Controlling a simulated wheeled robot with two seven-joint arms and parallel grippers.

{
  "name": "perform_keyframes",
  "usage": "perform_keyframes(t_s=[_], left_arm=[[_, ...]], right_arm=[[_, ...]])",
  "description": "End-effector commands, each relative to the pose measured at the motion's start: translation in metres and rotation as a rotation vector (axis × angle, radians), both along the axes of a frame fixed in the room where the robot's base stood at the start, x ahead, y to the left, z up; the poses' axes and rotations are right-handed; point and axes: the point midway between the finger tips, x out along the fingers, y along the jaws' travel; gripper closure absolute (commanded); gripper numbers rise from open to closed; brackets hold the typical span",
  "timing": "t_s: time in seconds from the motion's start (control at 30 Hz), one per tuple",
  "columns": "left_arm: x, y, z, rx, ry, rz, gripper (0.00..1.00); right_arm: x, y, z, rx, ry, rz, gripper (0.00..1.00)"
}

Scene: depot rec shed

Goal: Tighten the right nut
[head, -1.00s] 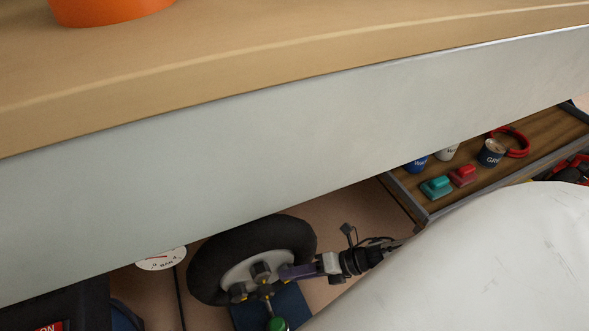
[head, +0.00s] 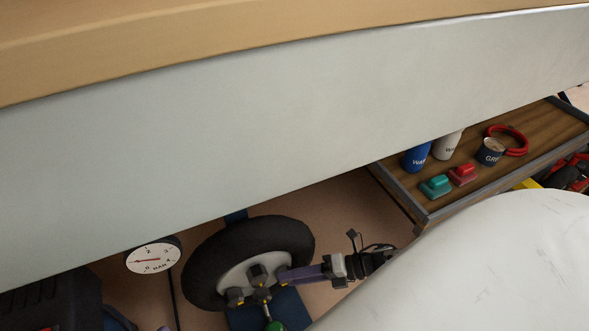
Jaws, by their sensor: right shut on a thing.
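A wheel with a black tyre (head: 205,262) and a pale rim lies in the lower middle of the head view. Its hub carries dark nuts, among them an upper nut (head: 258,272) and a left nut (head: 236,296). My right gripper (head: 285,276) comes in from the right. Its purple fingers are shut at the right side of the hub, on the right nut, which they mostly hide. A thin rod runs from the hub down to a green knob (head: 276,327). My left gripper is not recognisable in this view.
A gauge (head: 152,257) stands left of the wheel. At right, a wooden tray (head: 520,160) holds cans, a red ring (head: 508,140), a teal block (head: 436,186) and a red block (head: 463,175).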

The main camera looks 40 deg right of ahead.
Motion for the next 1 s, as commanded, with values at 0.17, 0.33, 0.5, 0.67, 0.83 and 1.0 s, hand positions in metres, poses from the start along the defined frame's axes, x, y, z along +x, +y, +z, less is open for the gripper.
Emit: perform_keyframes(t_s=[0.17, 0.33, 0.5, 0.67, 0.83, 1.0], left_arm=[[0.0, 0.0, 0.0, 0.0, -0.001, 0.0, 0.69], [0.0, 0.0, 0.0, 0.0, -0.001, 0.0, 0.69], [0.0, 0.0, 0.003, 0.002, -0.002, 0.0, 0.69], [0.0, 0.003, 0.004, 0.021, 0.004, 0.001, 0.69], [-0.001, 0.007, -0.008, 0.055, 0.034, 0.002, 0.69], [-0.003, 0.009, -0.016, 0.077, 0.056, 0.001, 0.69]], right_arm=[[0.0, 0.0, -0.001, -0.002, 0.0, -0.001, 0.46], [0.001, 0.0, 0.0, -0.001, -0.001, -0.001, 0.46], [-0.003, -0.005, 0.003, -0.003, 0.0, -0.002, 0.46], [-0.019, -0.025, 0.013, -0.004, 0.002, -0.002, 0.46], [-0.038, -0.05, 0.024, -0.004, 0.002, -0.003, 0.46], [-0.053, -0.069, 0.032, -0.003, 0.002, -0.001, 0.46]])
